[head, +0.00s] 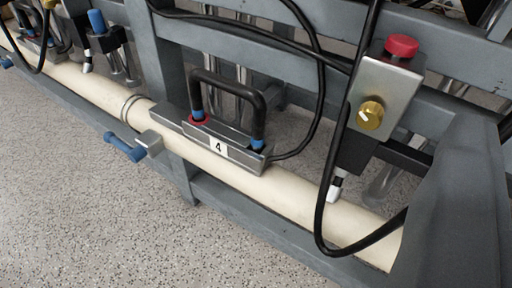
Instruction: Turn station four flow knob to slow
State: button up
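The station four unit, marked with a white "4" label (218,147), sits on the cream pipe in the middle of the view. It has a black arched handle (228,88). A brass knob (370,114) with a pale pointer mark is on the front of a silver box (390,88) at the right. A red button (401,46) is on top of that box. The knob's setting text cannot be read. My gripper is not in view.
Black hoses (323,215) hang in front of and beside the silver box. A blue-handled valve (124,147) sticks out from the cream pipe (290,205) at the left. Grey frame beams (470,190) surround the pipe. Speckled floor (90,220) at the lower left is clear.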

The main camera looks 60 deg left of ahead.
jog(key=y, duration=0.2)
send_near(372, 122)
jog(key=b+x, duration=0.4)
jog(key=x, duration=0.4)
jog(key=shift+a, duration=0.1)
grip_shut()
dwell(0.4)
